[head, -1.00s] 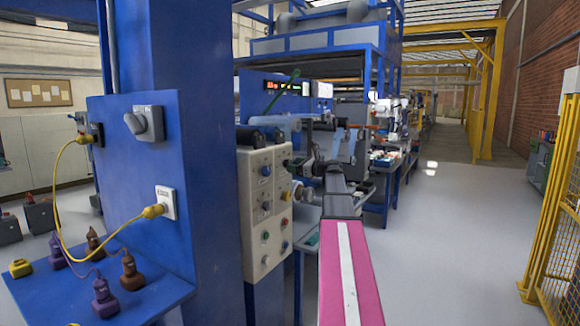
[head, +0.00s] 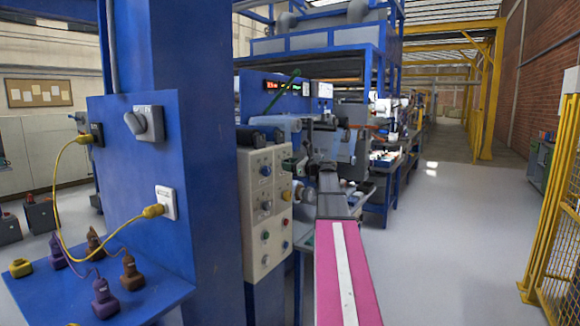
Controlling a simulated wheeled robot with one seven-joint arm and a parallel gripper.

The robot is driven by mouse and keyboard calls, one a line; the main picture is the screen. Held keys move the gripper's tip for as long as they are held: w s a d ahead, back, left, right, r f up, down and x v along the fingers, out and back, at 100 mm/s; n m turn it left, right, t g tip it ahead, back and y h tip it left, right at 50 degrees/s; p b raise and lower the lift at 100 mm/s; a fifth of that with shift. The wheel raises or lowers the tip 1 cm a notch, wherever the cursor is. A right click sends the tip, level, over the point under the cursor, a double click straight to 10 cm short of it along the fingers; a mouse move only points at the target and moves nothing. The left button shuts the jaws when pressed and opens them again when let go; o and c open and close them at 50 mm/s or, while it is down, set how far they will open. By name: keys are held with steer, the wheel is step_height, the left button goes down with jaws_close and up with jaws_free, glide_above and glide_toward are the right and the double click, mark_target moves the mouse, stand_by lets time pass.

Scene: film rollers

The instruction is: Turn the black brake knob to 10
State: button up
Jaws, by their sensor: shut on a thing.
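My gripper (head: 297,166) is at the right edge of the pale control panel (head: 252,225), beyond my pink-and-white arm. It is small and dark in the head view, and its fingertips are hard to make out. It is shut at the panel's edge, where the black brake knob is. The knob is mostly hidden by the gripper, and its pointer and scale cannot be read. Several smaller blue, green and red knobs and buttons show on the panel's face, left of the gripper.
A blue column (head: 190,60) stands close on the left, with a grey switch (head: 146,123) and a yellow-plugged socket (head: 168,203). A blue shelf (head: 150,300) holds several plugs. Rollers lie behind the panel. The grey floor (head: 440,240) is clear up to the yellow fence (head: 555,230).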

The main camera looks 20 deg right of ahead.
steer(key=shift+n, duration=8.9)
steer(key=o, duration=0.9)
steer(key=v, duration=1.1)
